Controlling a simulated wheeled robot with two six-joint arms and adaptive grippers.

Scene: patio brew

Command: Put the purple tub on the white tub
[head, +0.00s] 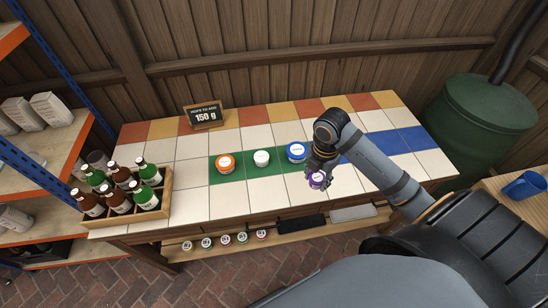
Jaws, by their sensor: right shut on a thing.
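The white tub (262,158) stands on the green strip of the tiled table, between an orange tub and a blue tub. The purple tub (317,181) is in my right gripper (319,172), near the front of the table and to the right of the white tub. My right gripper points down and is shut on the purple tub, hiding part of it. I cannot tell whether the purple tub touches the tiles. My left gripper is not in view.
The orange tub (225,163) and the blue tub (297,151) flank the white tub closely. A bottle crate (165,204) stands at the table's left end. A sign (204,115) reading 150 g stands at the back. Several small tubs sit on the lower shelf (290,231). White tiles in front are clear.

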